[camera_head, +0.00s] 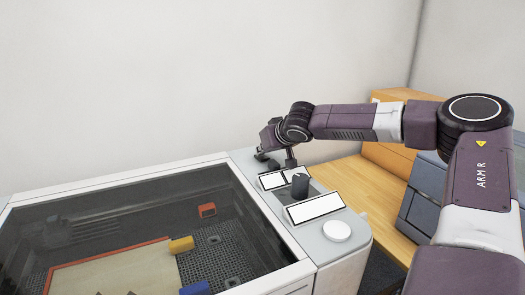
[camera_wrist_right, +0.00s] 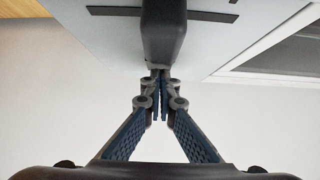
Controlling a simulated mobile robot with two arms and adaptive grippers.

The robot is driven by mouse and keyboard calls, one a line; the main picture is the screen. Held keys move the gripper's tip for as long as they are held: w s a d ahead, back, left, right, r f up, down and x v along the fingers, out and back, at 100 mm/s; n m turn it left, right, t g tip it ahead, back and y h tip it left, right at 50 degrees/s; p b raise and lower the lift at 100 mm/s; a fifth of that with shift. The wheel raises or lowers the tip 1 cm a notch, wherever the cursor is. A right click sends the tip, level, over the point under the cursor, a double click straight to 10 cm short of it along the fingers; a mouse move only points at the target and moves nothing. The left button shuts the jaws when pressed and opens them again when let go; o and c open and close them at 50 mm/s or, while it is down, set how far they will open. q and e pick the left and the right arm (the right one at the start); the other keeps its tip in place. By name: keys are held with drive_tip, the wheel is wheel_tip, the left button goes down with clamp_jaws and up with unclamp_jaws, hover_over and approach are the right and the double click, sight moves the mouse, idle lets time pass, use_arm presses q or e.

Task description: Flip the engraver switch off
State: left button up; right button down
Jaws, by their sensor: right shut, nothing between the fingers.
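The engraver (camera_head: 120,180) is a pale machine with a dark see-through lid. On the control panel along its right side, a dark upright switch lever (camera_head: 300,184) stands between two white label plates. In the right wrist view the dark lever (camera_wrist_right: 163,30) is large, just beyond my fingertips. My right gripper (camera_head: 291,163) is at the far end of the panel, behind the lever. Its fingers (camera_wrist_right: 160,95) are shut with nothing between them. The tips are at or very near the lever; I cannot tell whether they touch. My left gripper is not in view.
A white round knob (camera_head: 337,231) sits nearer on the panel. Inside the engraver lie a tan sheet (camera_head: 115,272), a yellow block (camera_head: 181,244) and a blue block (camera_head: 195,288). A wooden table (camera_head: 365,190) with a grey-blue case (camera_head: 425,190) stands to the right. A wall is behind.

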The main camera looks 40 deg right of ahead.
drive_tip(key=shift+w+d, duration=0.1)
drive_tip(key=shift+w, duration=0.05)
drive_tip(key=shift+w+d+p, duration=0.2)
drive_tip(key=shift+w+p, duration=0.2)
drive_tip(key=shift+w, duration=0.3)
drive_tip(key=shift+s+r, duration=0.1)
drive_tip(key=shift+s, duration=0.05)
drive_tip(key=v, duration=1)
drive_tip(key=shift+a+r, duration=0.1)
drive_tip(key=shift+r, duration=0.1)
drive_tip(key=shift+v, duration=0.8)
drive_tip(key=shift+a+f, duration=0.1)
drive_tip(key=shift+s, duration=0.1)
